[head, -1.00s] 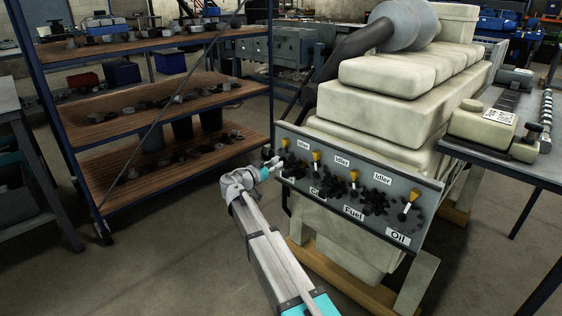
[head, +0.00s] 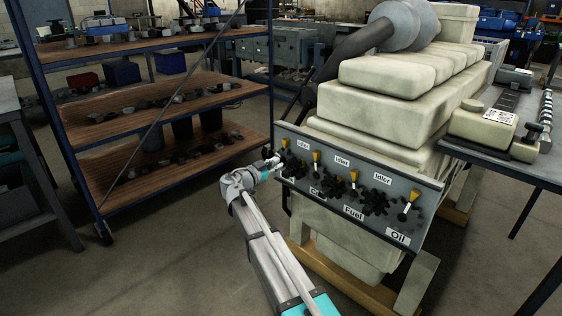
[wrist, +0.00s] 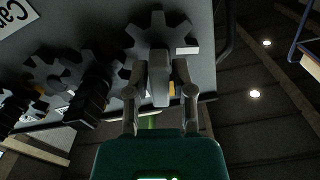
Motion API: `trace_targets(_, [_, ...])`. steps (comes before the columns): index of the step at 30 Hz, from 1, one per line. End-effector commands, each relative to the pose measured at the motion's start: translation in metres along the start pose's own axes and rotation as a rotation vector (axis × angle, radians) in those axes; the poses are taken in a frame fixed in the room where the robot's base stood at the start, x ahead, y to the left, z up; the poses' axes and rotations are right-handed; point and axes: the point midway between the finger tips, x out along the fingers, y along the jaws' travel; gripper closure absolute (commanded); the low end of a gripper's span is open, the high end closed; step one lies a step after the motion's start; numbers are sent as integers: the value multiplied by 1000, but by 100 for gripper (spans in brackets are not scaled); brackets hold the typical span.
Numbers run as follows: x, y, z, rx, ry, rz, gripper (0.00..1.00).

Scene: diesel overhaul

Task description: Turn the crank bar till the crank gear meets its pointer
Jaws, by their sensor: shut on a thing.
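The crank gear (wrist: 158,34) is a dark toothed wheel on the grey gear panel, at the top middle of the wrist view. A grey crank bar (wrist: 160,78) sticks out in front of it. My gripper (wrist: 160,88) is shut on this bar, one finger on each side. In the head view my gripper (head: 272,164) is at the left end of the panel and hides most of the crank gear. A yellow pointer (head: 285,144) stands near that end. A bit of yellow shows behind the fingers in the wrist view; I cannot tell if a tooth lines up with it.
More dark gears, such as the one above the Fuel label (head: 375,201), sit to the right on the panel (head: 433,190). The pale engine block (head: 380,108) stands behind. A shelf rack (head: 165,100) is at the left, with open floor between.

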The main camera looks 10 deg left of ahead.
Motion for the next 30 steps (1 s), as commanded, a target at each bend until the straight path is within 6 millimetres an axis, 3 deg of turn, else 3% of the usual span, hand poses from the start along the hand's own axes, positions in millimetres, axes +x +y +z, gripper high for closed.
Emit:
trace_targets(9, [1,-1,0,209,1,-2,100])
trace_targets(23, [1,-1,0,244,1,-2,100])
trace_targets(30, [1,-1,0,378,1,-2,100])
